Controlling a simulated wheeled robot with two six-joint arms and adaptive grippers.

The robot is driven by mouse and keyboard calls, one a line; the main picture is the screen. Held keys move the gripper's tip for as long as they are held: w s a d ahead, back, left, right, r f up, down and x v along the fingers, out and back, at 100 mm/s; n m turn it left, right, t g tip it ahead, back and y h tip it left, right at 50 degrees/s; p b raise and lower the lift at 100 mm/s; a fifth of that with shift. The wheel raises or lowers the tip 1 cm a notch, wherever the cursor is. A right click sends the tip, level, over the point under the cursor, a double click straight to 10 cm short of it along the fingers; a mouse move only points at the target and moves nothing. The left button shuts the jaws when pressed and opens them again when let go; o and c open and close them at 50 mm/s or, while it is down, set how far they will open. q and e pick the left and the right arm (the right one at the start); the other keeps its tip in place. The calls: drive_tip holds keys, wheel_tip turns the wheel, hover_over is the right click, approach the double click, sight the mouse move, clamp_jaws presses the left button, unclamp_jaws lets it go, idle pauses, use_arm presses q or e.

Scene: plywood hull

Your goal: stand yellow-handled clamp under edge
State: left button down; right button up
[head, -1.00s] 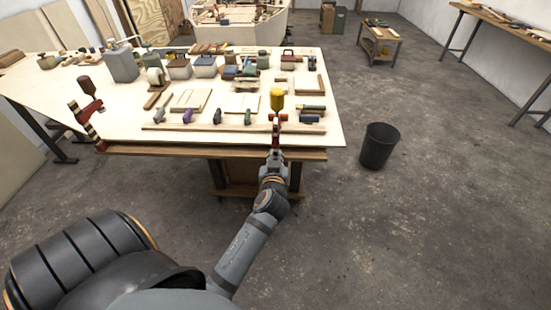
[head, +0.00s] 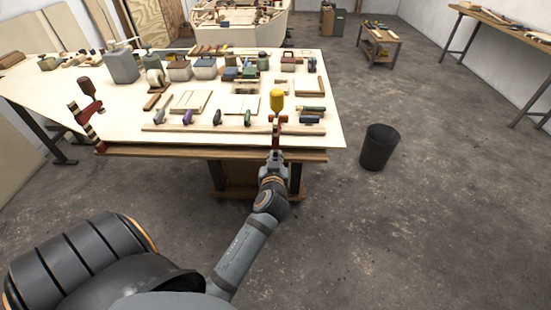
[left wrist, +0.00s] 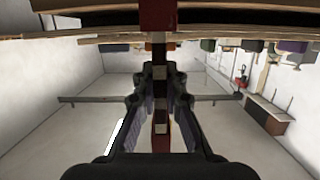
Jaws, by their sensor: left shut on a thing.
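The yellow-handled clamp (head: 277,101) stands upright at the front edge of the plywood-topped table (head: 330,128), near its right end. Its yellow handle is above the top and its red bar runs down in front of the edge. My left gripper (head: 275,157) is shut on the clamp's bar just below the edge. In the left wrist view the red bar (left wrist: 160,130) runs between the fingers of the left gripper (left wrist: 160,85), with the table edge above. Whether the lower jaw touches the underside is hidden. My right gripper is not in view.
A second clamp with a brown handle (head: 87,88) is on the edge at the left. Several small blocks, tools and strips lie on the table, with a long wooden strip (head: 220,128) near the front. A black bin (head: 378,148) stands on the floor to the right, with free floor around it.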

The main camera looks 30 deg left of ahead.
sight(275, 155)
use_arm(q)
drive_tip(key=shift+w+a, duration=0.6)
drive_tip(key=shift+w, duration=0.35)
drive_tip(key=shift+w+a, duration=0.55)
drive_tip(key=shift+w, duration=0.35)
drive_tip(key=shift+r, duration=0.1)
drive_tip(key=shift+w+a+b, duration=0.2)
drive_tip(key=shift+w+a, duration=0.25)
drive_tip(key=shift+w, duration=0.25)
drive_tip(key=shift+w+a+b, duration=0.25)
drive_tip(key=shift+w+a, duration=0.15)
drive_tip(key=shift+w, duration=0.3)
drive_tip(key=shift+w+a+b, duration=0.2)
drive_tip(key=shift+w+a, duration=0.25)
drive_tip(key=shift+w, duration=0.25)
drive_tip(key=c, duration=1.4)
unclamp_jaws()
drive_tip(key=shift+o, duration=0.2)
drive_tip(key=shift+s, duration=0.1)
drive_tip(key=shift+s+d, duration=0.2)
drive_tip(key=v, duration=1.1)
drive_tip(key=shift+s+d+r, duration=0.1)
drive_tip(key=shift+s+d, duration=0.05)
drive_tip(key=shift+s, duration=0.05)
